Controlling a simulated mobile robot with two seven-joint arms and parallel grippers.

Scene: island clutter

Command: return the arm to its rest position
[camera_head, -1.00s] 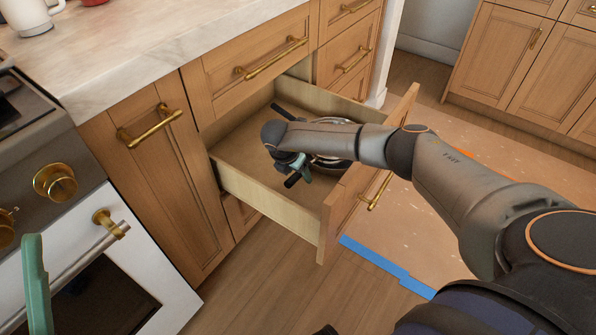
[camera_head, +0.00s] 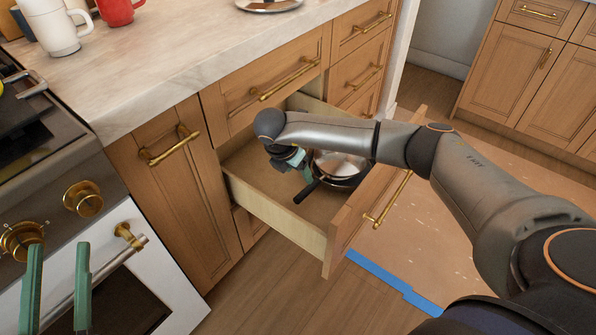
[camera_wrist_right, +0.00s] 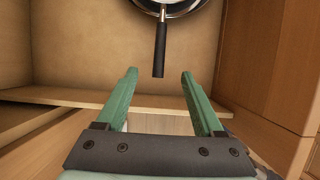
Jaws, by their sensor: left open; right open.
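My right arm reaches in from the right over the open drawer (camera_head: 285,222). Its wrist is above the drawer's inside, and its fingers are mostly hidden behind the wrist in the head view. In the right wrist view my right gripper (camera_wrist_right: 158,90) is open with nothing between its green fingers. A pan (camera_head: 342,166) with a dark handle lies in the drawer; the handle (camera_wrist_right: 160,50) points towards the right gripper in the wrist view, apart from the fingers. My left gripper (camera_head: 58,290) shows two spread green fingers at the lower left, open and empty, in front of the oven.
The drawer front (camera_head: 365,220) stands out from the cabinet beneath the marble counter (camera_head: 150,75). A white mug (camera_head: 52,28), a red mug (camera_head: 118,10) and a plate (camera_head: 268,4) stand on the counter. The stove (camera_head: 50,150) is at the left. Blue tape (camera_head: 395,285) marks the floor.

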